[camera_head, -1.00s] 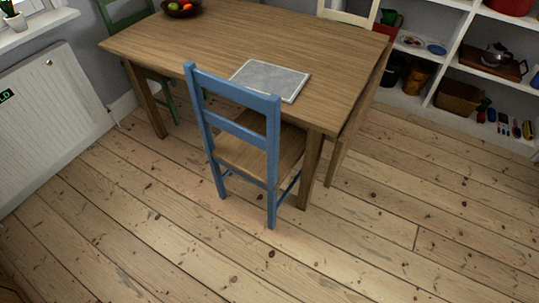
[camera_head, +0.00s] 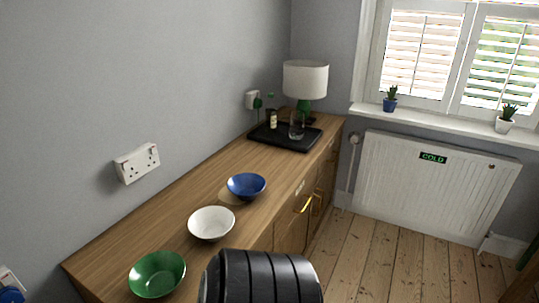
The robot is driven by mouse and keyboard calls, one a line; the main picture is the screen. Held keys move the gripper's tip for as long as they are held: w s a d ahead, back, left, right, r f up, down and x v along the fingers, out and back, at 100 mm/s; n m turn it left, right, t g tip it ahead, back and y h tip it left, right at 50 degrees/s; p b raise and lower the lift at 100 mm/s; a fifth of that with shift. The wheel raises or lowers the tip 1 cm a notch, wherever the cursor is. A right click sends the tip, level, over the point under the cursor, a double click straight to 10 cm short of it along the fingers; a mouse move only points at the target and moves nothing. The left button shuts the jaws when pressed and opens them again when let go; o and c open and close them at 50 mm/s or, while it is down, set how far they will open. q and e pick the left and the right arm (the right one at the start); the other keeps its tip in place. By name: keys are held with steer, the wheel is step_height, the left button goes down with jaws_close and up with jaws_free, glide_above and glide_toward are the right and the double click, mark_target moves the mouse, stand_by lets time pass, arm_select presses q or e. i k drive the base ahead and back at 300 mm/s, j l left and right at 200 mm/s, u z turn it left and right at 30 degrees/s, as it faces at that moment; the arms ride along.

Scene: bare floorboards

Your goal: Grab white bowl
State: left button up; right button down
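The white bowl (camera_head: 211,224) stands upright on the wooden sideboard (camera_head: 180,203), between a blue bowl (camera_head: 246,186) farther back and a green bowl (camera_head: 158,274) nearer to me. It looks empty. A black ribbed part of my own arm (camera_head: 262,278) rises at the bottom middle, in front of the sideboard's near edge. No fingertips of either gripper are in view.
A black tray (camera_head: 285,136) with bottles and a glass sits at the sideboard's far end, near a lamp (camera_head: 305,80). A wall socket (camera_head: 137,163) is above the sideboard. A white radiator (camera_head: 432,187) stands under the window. Floorboards (camera_head: 375,262) on the right are clear.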

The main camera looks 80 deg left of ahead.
mark_target(211, 224)
steer(key=u, duration=3.1)
steer(key=i+l, duration=0.1)
steer(key=l, duration=0.95)
steer(key=i+z, duration=0.05)
